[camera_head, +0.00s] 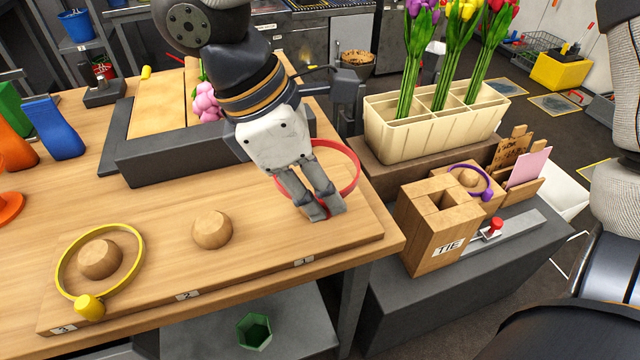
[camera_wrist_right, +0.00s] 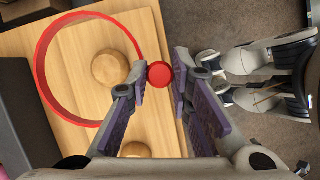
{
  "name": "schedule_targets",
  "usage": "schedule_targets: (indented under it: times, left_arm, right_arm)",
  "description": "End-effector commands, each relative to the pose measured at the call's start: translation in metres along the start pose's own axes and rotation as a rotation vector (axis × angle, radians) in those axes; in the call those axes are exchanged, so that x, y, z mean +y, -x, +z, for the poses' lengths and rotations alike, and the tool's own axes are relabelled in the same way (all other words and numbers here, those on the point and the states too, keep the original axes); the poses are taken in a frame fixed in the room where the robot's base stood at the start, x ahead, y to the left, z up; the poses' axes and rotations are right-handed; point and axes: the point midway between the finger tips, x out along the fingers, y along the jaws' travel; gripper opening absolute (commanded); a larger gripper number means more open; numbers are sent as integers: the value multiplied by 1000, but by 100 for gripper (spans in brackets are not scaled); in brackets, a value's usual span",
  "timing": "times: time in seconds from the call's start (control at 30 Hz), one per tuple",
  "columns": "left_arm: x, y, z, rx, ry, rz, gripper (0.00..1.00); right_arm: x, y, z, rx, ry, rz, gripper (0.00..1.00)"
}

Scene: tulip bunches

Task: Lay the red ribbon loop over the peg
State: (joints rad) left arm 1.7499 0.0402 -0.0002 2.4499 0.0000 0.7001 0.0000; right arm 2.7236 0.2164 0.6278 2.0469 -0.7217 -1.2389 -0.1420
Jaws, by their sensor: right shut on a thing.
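The red ribbon loop (camera_head: 357,172) is a round red band with a red knob (camera_wrist_right: 160,74). My right gripper (camera_head: 322,212) is shut on that knob, above the front right part of the wooden board. It also shows in the right wrist view (camera_wrist_right: 158,78). There a round wooden peg (camera_wrist_right: 110,67) appears inside the loop's outline; whether the loop is around it or above it I cannot tell. In the head view my fingers hide the spot behind the label 1. The middle peg (camera_head: 212,230) is bare. My left gripper is not in view.
A yellow loop (camera_head: 64,262) surrounds the left peg (camera_head: 100,260). A dark-edged tray (camera_head: 190,160) stands behind the board. To the right are a cream tulip planter (camera_head: 430,135), a wooden TIE box (camera_head: 432,235) and a purple loop (camera_head: 488,180).

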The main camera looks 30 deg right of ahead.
Motion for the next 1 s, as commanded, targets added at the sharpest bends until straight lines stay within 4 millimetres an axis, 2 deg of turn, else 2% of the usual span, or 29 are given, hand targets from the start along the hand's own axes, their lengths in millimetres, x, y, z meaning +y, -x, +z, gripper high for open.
schedule_targets:
  times: [0.17, 0.7, 1.0]
  left_arm:
    - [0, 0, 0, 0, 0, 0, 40]
    - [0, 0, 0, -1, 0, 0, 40]
    - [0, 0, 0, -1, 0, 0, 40]
  right_arm:
    - [0, -8, -3, -4, 1, 1, 5]
    - [0, -56, -23, -3, 1, 1, 5]
    - [0, -63, -26, -1, 1, 2, 5]
